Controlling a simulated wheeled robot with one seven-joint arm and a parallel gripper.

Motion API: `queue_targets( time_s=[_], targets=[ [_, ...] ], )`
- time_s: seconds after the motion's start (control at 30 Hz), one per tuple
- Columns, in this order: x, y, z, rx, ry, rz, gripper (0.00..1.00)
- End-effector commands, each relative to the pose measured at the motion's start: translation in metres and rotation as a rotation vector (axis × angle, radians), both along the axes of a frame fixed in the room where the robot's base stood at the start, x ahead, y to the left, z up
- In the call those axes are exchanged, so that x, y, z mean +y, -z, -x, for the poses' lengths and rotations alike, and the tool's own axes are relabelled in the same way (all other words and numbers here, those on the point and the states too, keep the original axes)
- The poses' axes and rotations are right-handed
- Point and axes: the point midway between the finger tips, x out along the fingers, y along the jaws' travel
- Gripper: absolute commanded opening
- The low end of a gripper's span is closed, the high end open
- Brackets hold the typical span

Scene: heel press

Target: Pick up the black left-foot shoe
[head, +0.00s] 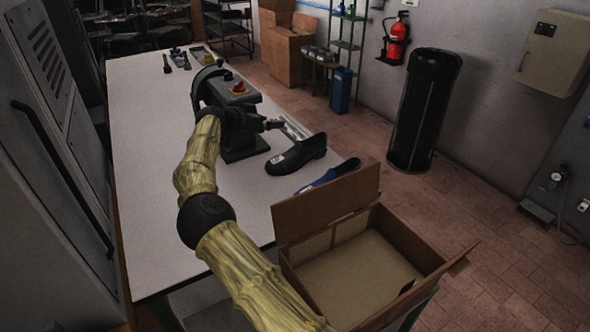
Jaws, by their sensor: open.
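A black shoe (297,155) with a white label on its side sits on the white table, near the right edge. From this view I cannot tell for certain whether it is a left-foot shoe. A blue shoe (328,177), partly hidden by the box flap, lies just in front of it. My gripper (277,124) is small in the head view, above the table and beyond the black shoe. It is open, apart from the shoe, and no object shows between its fingers.
The white table (146,210) has free room on its left side. A dark press (240,105) stands on it close behind my wrist. An open brown box (350,280) stands at the near right end. Small tools (176,60) lie at the far end.

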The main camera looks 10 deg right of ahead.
Motion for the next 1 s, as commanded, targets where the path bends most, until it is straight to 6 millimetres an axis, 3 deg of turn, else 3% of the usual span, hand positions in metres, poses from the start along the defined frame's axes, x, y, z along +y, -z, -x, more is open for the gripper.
queue_targets(
  time_s=[0.03,0.5,0.67,1.0],
  targets=[
    [0.000,0.027,0.000,0.000,0.000,0.000,0.94],
    [0.001,0.140,0.000,0.000,-0.001,0.000,0.94],
    [0.001,0.155,0.000,0.000,-0.001,0.000,0.94],
    [0.001,0.154,0.000,0.000,-0.001,0.000,0.94]
  ],
)
